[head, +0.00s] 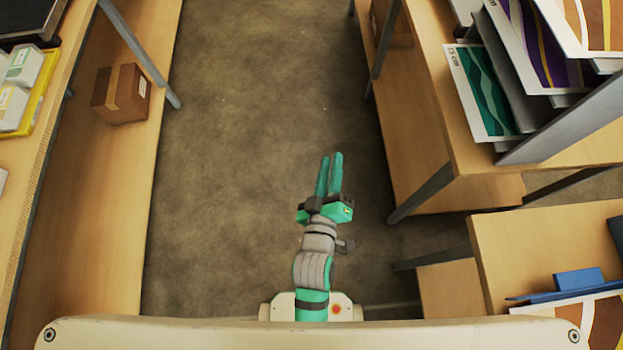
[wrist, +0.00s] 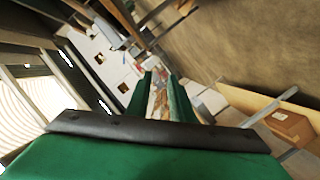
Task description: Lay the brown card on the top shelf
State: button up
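A card with brown and white areas and a yellow curve (head: 602,322) shows partly at the bottom right, by a blue holder (head: 578,281) on a low wooden table; the frame edge cuts it off. A tiered rack (head: 571,118) stands on the right-hand table. A teal card (head: 487,90) shows at its low level, a purple one (head: 540,42) higher, and a brown-patterned one (head: 603,22) at the top, cut by the frame. My gripper (head: 330,156) is over the floor aisle, apart from the cards. Its fingers (wrist: 162,76) are apart with nothing held between them.
The floor aisle (head: 260,120) is clear. A long bench (head: 98,200) runs along the left, with a cardboard box (head: 121,94) on its lower shelf and a yellow tray (head: 41,92) above. Table legs (head: 420,193) edge the aisle on the right.

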jog(key=s+a+f+m+y, duration=0.1)
jog(key=s+a+m, duration=0.1)
jog(key=s, duration=0.8)
jog(key=s+a+f+m+y, duration=0.1)
jog(key=s+m, duration=0.4)
jog(key=s, duration=0.5)
jog(key=shift+a+g+y, duration=0.3)
jog(key=shift+a+y, duration=0.1)
jog(key=shift+a, duration=0.45)
